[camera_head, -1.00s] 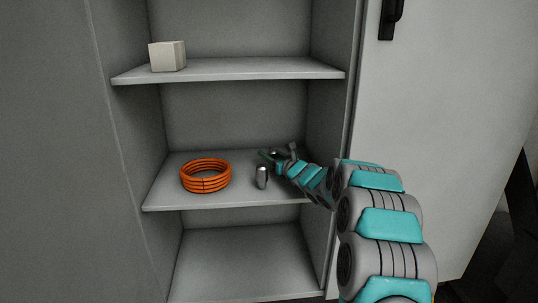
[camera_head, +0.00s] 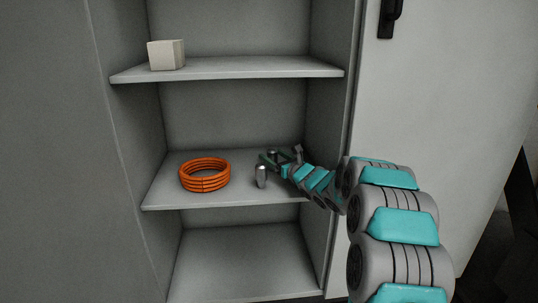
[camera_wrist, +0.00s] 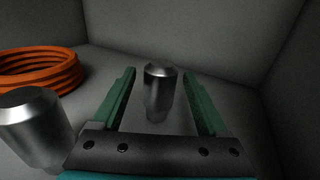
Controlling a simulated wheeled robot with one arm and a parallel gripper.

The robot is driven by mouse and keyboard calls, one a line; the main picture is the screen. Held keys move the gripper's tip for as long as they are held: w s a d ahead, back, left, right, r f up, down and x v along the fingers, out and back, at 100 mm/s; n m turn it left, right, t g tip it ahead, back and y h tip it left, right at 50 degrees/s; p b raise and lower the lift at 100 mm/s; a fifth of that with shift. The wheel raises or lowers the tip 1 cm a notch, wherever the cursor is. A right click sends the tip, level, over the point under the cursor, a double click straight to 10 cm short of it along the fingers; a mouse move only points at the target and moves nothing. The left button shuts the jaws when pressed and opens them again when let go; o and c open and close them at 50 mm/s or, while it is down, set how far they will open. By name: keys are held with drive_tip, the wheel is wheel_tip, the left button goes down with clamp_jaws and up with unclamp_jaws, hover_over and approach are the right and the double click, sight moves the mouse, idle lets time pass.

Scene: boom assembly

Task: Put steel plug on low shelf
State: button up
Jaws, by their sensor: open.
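Two grey steel plugs stand upright on the middle shelf. The nearer plug (camera_head: 261,177) is just in front of my gripper; in the wrist view this plug (camera_wrist: 36,128) is outside the left finger. The farther plug (camera_head: 272,154) is partly hidden by my gripper (camera_head: 281,157); in the wrist view this plug (camera_wrist: 158,92) stands between the green fingers. My gripper (camera_wrist: 158,76) is open, with a gap visible on both sides of that plug. The lowest shelf (camera_head: 245,262) is bare.
An orange coil (camera_head: 205,174) lies left of the plugs on the middle shelf (camera_head: 225,201). A pale block (camera_head: 165,55) sits on the upper shelf (camera_head: 230,68). The cabinet's right wall is close beside my arm. The door (camera_head: 440,130) stands open at right.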

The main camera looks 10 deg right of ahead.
drive_tip(key=v, duration=0.9)
drive_tip(key=shift+b, duration=0.35)
